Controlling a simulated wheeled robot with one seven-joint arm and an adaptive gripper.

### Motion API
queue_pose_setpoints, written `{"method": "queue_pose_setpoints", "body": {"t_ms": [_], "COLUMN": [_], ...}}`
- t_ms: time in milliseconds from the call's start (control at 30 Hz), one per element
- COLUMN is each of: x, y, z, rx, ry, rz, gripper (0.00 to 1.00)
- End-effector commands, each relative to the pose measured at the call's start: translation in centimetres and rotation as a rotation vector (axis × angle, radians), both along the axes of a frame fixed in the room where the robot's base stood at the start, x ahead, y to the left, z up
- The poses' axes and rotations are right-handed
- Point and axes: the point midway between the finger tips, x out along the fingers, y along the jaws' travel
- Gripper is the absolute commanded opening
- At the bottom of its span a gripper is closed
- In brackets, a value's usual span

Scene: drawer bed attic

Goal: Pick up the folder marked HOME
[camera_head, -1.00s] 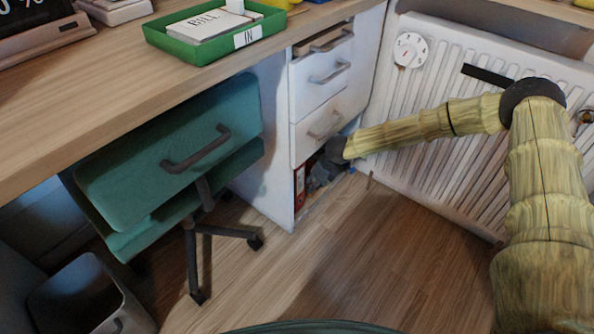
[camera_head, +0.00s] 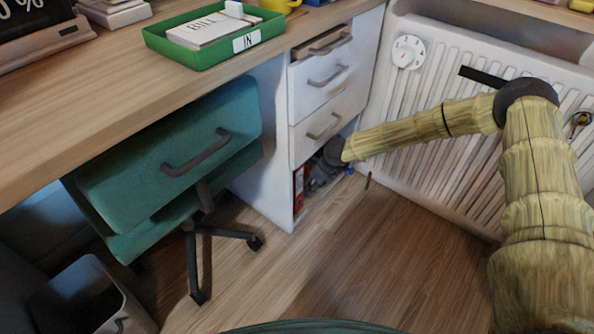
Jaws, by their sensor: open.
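A red folder (camera_head: 298,186) stands in the open bottom compartment of the white drawer unit, at its left side. Only a narrow strip of it shows, and I cannot read any mark on it. My gripper (camera_head: 316,182) is low at the opening of that compartment, just right of the red folder. It is open, but its fingers are small and dark in the picture. I cannot tell whether they touch the folder or what else stands behind them.
The white drawer unit (camera_head: 322,109) has its top drawer slightly open. A white radiator (camera_head: 428,150) stands close on the right. A green chair (camera_head: 165,160) is at the left, under the desk (camera_head: 90,95). A bin (camera_head: 90,300) stands front left. The wooden floor (camera_head: 350,260) is clear in the middle.

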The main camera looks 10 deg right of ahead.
Motion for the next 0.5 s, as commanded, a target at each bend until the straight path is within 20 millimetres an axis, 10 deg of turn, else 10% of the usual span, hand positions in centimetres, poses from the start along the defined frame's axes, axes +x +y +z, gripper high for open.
{"method": "queue_pose_setpoints", "body": {"t_ms": [500], "x": [0.03], "y": [0.02], "z": [0.06], "rx": [0.001], "ry": [-0.001], "rz": [0.0], "gripper": [0.0]}}
